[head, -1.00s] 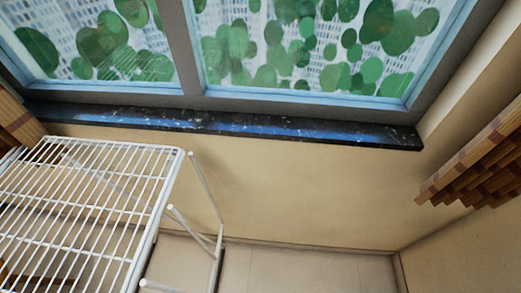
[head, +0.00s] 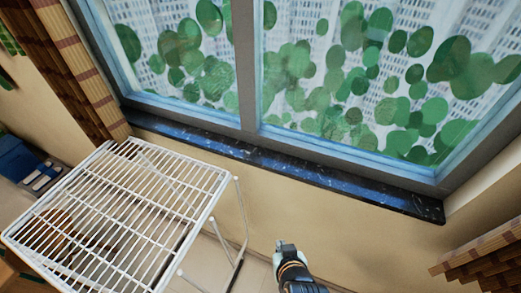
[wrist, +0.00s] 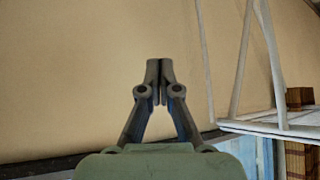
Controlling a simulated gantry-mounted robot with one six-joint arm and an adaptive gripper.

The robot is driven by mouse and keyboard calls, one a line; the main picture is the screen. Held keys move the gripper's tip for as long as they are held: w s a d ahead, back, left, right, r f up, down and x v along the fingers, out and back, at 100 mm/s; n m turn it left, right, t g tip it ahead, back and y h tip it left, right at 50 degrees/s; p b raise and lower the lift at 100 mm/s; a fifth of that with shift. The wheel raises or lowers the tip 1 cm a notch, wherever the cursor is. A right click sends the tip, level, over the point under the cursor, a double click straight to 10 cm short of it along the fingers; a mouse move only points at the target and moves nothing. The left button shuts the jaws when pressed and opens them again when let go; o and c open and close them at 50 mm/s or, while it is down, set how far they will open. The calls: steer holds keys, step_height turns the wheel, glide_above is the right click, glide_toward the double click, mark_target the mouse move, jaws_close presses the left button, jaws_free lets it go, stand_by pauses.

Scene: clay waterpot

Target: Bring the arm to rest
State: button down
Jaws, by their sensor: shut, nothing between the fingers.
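My gripper (wrist: 160,68) shows in the wrist view with its two dark fingers together at the tips and nothing between them. In the head view my gripper (head: 286,247) is at the bottom, right of the white wire rack and in front of the beige wall (head: 330,225). It is apart from the rack in that view. No waterpot shows in these frames.
A white wire rack (head: 125,200) stands at the lower left; part of a white frame (wrist: 245,60) shows in the wrist view. A dark stone sill (head: 300,172) runs under the window. Wooden blinds hang at the left (head: 75,60) and right (head: 490,255). A blue object (head: 18,160) is at far left.

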steer(key=s+a+r+t+p, duration=0.15)
steer(key=a+r, duration=0.25)
steer(key=r, duration=0.6)
steer(key=s+a+r+t+p, duration=0.1)
steer(key=a+r+t, duration=0.25)
steer(key=r, duration=0.65)
step_height(320, 180, up, 36)
steer(key=p, duration=3.7)
steer(key=shift+w+d+g+h, duration=0.15)
steer(key=shift+g+h, duration=0.15)
steer(key=shift+r, duration=0.1)
